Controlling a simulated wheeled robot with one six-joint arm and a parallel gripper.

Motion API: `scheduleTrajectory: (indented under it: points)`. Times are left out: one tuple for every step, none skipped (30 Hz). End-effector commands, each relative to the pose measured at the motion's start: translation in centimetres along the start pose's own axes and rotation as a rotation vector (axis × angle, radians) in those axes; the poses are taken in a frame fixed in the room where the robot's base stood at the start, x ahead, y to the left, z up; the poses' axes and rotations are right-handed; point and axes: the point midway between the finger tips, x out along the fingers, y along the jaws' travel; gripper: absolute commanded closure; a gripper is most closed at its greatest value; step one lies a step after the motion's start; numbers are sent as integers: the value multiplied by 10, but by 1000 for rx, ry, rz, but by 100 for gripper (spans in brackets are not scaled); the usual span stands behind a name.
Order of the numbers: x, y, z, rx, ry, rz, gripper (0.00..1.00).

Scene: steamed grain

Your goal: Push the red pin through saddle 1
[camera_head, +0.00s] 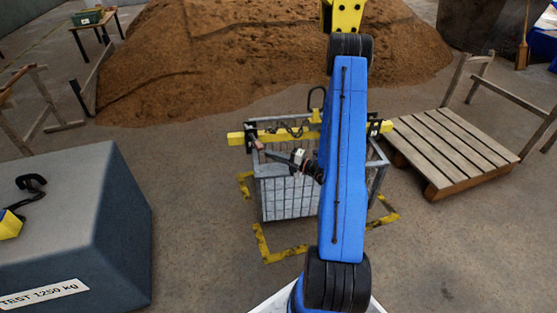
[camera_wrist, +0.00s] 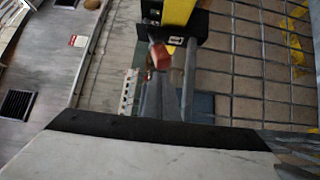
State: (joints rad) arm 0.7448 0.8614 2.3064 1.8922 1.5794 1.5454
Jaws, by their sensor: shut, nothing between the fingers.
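A yellow beam (camera_head: 284,135) lies across the top of a wire cage. Black saddles hold it at the left end (camera_head: 250,136) and the right end (camera_head: 374,128); I cannot read which is saddle 1. The red pin (camera_wrist: 160,57) shows its blunt end at the left black saddle (camera_wrist: 190,30) in the wrist view; how deep it sits is hidden. It is a small reddish spot (camera_head: 259,144) in the head view. My gripper (camera_head: 266,152) is shut and empty, its tips (camera_wrist: 154,78) close to the pin's end. I cannot tell whether they touch.
The wire cage (camera_head: 287,198) stands inside yellow-black floor markings (camera_head: 282,255). A grey test block (camera_head: 75,220) stands at the left and a wooden pallet (camera_head: 455,150) at the right. A brown grain heap (camera_head: 220,60) rises behind. Floor between block and cage is clear.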

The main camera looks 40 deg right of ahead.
Motion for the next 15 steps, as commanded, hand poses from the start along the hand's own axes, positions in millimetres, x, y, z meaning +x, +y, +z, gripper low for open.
scheduleTrajectory:
  points:
    - [5, 0, 4, -2, 1, 0, 100]
    - [7, 0, 6, -2, 1, 0, 100]
    - [9, 0, 9, -2, 0, -1, 100]
    - [11, 0, 11, -1, 0, -1, 100]
    - [12, 0, 12, -1, 0, -1, 100]
    - [14, 0, 14, -1, 0, -1, 100]
    - [15, 0, 15, -1, 0, -1, 100]
    - [15, 0, 16, -1, 0, -1, 100]
    - [16, 0, 16, -1, 0, -1, 100]
    - [16, 0, 16, -1, 0, -1, 100]
    - [16, 0, 17, -1, 0, -1, 100]
    - [16, 0, 17, 0, 0, -1, 100]
    - [16, 0, 17, 0, 0, -1, 100]
    - [16, 0, 17, 0, 0, -1, 100]
    - [16, 0, 17, 0, 0, -1, 100]
